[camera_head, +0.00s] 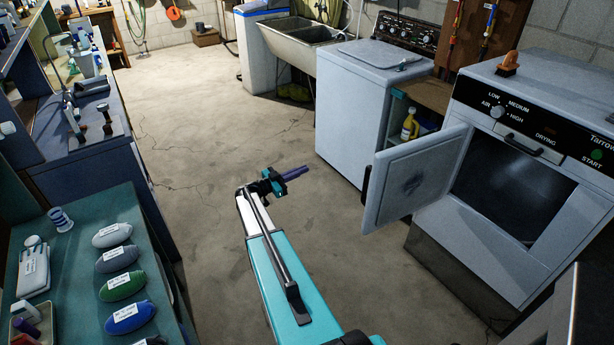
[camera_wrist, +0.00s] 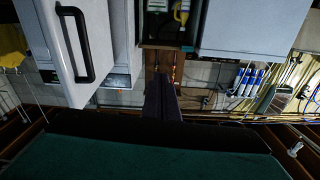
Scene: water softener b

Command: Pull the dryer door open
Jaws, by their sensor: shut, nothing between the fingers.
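The white dryer (camera_head: 545,190) stands at the right in the head view. Its door (camera_head: 418,178) is swung out to the left, and the dark opening (camera_head: 508,190) is exposed. In the wrist view, the door (camera_wrist: 62,45) fills the upper left, with its black handle (camera_wrist: 85,45) in plain sight. My gripper (camera_head: 305,170) is left of the door over bare floor, apart from it. Its dark fingers are together and empty; they also show at the middle of the wrist view (camera_wrist: 161,80).
A white washer (camera_head: 365,105) stands behind the door, with a yellow bottle (camera_head: 410,124) on a shelf between the two machines. A green table (camera_head: 75,265) with labelled oval items is at the left. The concrete floor (camera_head: 210,120) between is clear.

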